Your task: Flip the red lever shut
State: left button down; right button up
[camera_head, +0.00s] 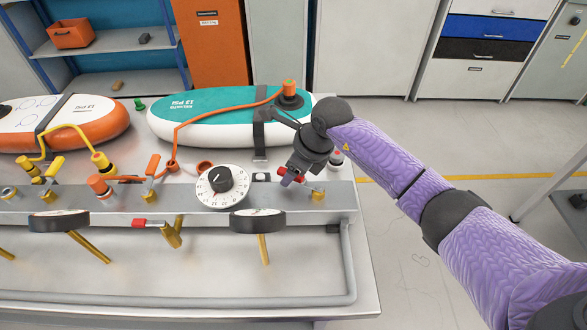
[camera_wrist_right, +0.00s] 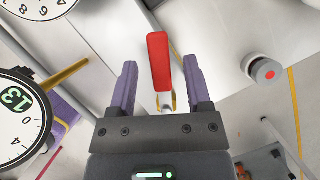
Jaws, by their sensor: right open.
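A red lever (camera_head: 296,180) is at the right end of the panel, partly hidden by my right gripper (camera_head: 290,176) in the head view. A brass fitting (camera_head: 318,194) is close beside it. In the wrist view the red lever (camera_wrist_right: 158,62) stands out between the two purple fingers of my right gripper (camera_wrist_right: 160,78). The fingers are open, with a gap on each side of the lever. A second red lever (camera_head: 146,223) lies on a brass valve (camera_head: 172,233) at the panel's front. My left gripper is not in view.
A round white dial (camera_head: 213,196) and a gauge (camera_head: 258,222) sit left of my gripper. A teal and white board (camera_head: 200,125) and an orange and white board (camera_head: 90,130) lie behind the panel. A red-topped button (camera_wrist_right: 268,74) shows in the wrist view. Floor right of the bench is open.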

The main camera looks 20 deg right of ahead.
jog(key=shift+c, duration=0.3)
grip_shut()
dwell(1.1)
